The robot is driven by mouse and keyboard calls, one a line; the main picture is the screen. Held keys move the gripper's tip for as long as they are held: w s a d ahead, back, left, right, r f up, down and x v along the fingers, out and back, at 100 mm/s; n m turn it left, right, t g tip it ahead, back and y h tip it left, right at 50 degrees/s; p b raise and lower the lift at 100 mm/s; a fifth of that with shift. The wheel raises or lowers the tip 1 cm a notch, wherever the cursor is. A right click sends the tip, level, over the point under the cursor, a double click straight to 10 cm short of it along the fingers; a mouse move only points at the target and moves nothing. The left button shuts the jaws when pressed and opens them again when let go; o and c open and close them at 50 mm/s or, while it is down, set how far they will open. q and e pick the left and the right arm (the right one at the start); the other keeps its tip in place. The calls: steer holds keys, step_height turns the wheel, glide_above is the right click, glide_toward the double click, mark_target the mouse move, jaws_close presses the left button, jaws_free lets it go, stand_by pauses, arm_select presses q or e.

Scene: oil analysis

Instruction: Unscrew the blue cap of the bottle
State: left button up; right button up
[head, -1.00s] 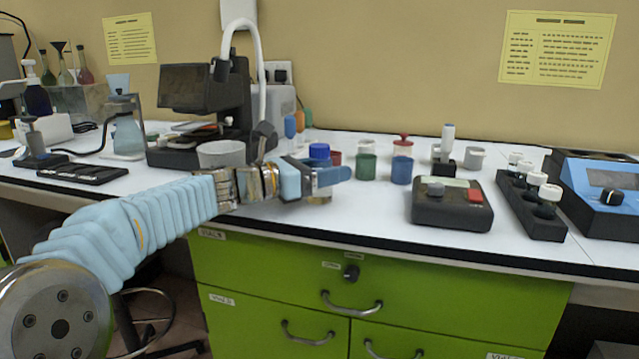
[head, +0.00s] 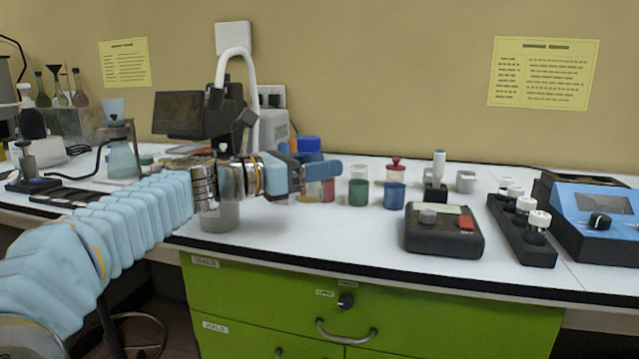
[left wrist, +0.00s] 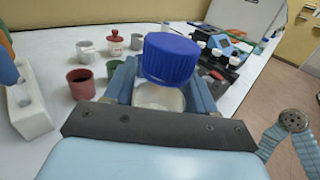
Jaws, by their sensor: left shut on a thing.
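The bottle has a ribbed blue cap (head: 309,145) and a pale body, mostly hidden by my fingers in the head view. My left gripper (head: 316,172) is shut around the bottle body, just below the cap. In the left wrist view the blue cap (left wrist: 170,58) sits on the bottle (left wrist: 158,97), between the blue fingers and a little above them. The cap stands clear of the fingers, and nothing grips it. The bottle looks near upright. Whether its base touches the table cannot be told.
A green cup (head: 358,193) and a blue cup (head: 394,196) stand to the right of the bottle. A dark device with a red button (head: 444,232) and a black vial rack (head: 522,232) are farther right. A grey cup (head: 220,216) stands under my left wrist.

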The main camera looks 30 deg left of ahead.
arm_select(q)
steer(key=s+d+r, duration=0.1)
steer(key=s+r, duration=0.1)
steer(key=s, duration=0.1)
steer(key=s+d+r, duration=0.1)
steer(key=s+r, duration=0.1)
steer(key=s, duration=0.1)
steer(key=s+d+r, duration=0.1)
steer(key=s, duration=0.3)
steer(key=shift+d+r, duration=0.3)
steer(key=shift+r, duration=0.1)
steer(key=o, duration=0.6)
jaws_close()
